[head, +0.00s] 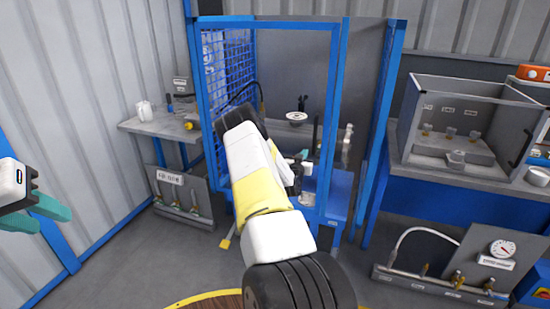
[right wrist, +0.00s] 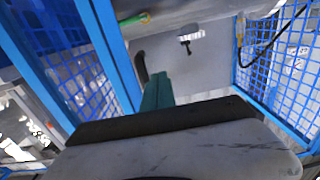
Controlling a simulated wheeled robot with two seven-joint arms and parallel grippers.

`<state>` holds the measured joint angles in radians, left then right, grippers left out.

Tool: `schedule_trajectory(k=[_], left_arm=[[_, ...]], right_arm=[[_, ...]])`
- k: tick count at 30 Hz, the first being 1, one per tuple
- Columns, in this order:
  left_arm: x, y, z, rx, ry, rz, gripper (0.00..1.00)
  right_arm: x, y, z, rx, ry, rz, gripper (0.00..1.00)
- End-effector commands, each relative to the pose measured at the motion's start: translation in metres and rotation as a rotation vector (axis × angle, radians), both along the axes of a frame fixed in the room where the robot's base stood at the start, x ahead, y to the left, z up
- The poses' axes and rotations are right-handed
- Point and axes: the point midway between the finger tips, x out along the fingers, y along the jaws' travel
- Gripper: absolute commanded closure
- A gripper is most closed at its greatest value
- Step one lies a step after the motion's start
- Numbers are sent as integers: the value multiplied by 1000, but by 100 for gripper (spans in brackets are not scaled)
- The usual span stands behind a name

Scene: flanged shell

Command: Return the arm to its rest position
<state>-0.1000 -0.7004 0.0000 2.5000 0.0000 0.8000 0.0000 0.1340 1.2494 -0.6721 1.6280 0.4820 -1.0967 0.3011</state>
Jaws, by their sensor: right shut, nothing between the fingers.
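My right arm (head: 258,180) reaches up and forward into the open front of a blue-framed mesh cage (head: 335,120). Its gripper is mostly hidden behind the arm in the head view. In the right wrist view the teal fingers of my right gripper (right wrist: 157,88) are together, with nothing held between them. Blue mesh panels stand on both sides of the fingers there. My left gripper (head: 54,220) is at the left edge of the head view, its teal fingers apart and empty, away from the cage and benches.
A grey side bench (head: 155,127) carries a white mug (head: 144,110). A clear-walled box (head: 470,125) stands on the blue bench at right. A gauge panel (head: 490,255) with a hose is on the floor. The cage's blue posts (head: 382,130) are close to my right arm.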

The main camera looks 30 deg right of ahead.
Motion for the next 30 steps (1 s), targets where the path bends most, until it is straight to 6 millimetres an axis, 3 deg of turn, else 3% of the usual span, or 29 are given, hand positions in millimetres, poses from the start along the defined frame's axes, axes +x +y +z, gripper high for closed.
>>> schedule_trajectory(k=[10,21,26,30], left_arm=[[0,0,0,0,0,0,64],[0,0,0,0,0,0,64],[0,0,0,0,0,0,64],[0,0,0,0,0,0,64]], right_arm=[[-34,41,-1,2,1,1,100],[-41,51,2,11,-1,-1,100],[-33,61,22,117,13,-12,100],[-23,91,52,292,52,4,100]])
